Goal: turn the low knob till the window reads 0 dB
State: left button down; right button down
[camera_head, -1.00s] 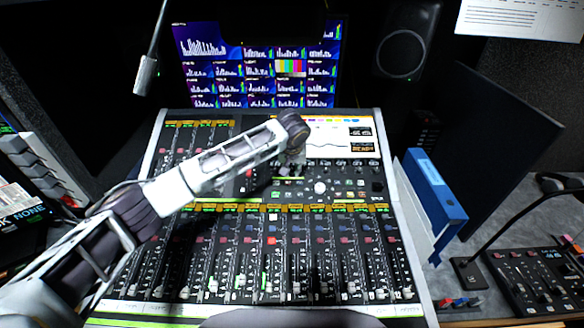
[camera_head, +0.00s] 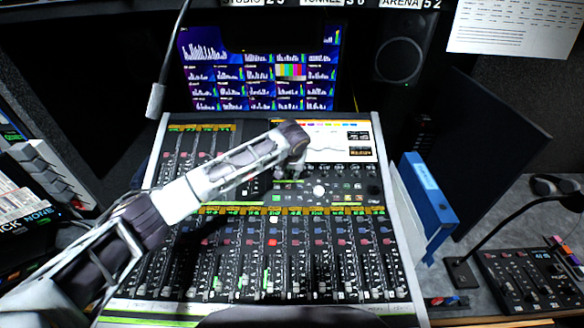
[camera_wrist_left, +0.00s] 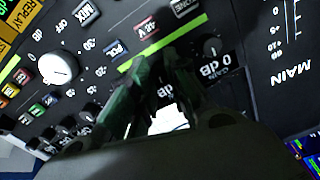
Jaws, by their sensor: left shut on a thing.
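My left gripper (camera_head: 291,172) reaches over the upper middle of the mixing console (camera_head: 160,290). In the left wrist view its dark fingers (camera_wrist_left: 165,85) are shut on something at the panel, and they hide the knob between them. A small dark window (camera_wrist_left: 215,68) beside the fingers shows turned characters that look like "0" and "dB". I cannot tell whether part of the reading is covered. In the head view the knob and its reading are too small or hidden to make out. My right gripper is not in view.
A large white knob (camera_wrist_left: 58,68) and small buttons lie close to the fingers. The console screen (camera_head: 335,140) is just behind the gripper. Rows of faders fill the console front. A blue binder (camera_head: 430,190) and a lamp arm (camera_head: 500,225) stand to the right.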

pick_arm(q)
jog(key=shift+r+m+p, duration=0.15)
jog(key=shift+m+p, duration=0.45)
jog(key=shift+p, duration=0.25)
jog(key=shift+m+p, duration=0.4)
jog(key=shift+p, duration=0.05)
jog(key=shift+m+p, duration=0.3)
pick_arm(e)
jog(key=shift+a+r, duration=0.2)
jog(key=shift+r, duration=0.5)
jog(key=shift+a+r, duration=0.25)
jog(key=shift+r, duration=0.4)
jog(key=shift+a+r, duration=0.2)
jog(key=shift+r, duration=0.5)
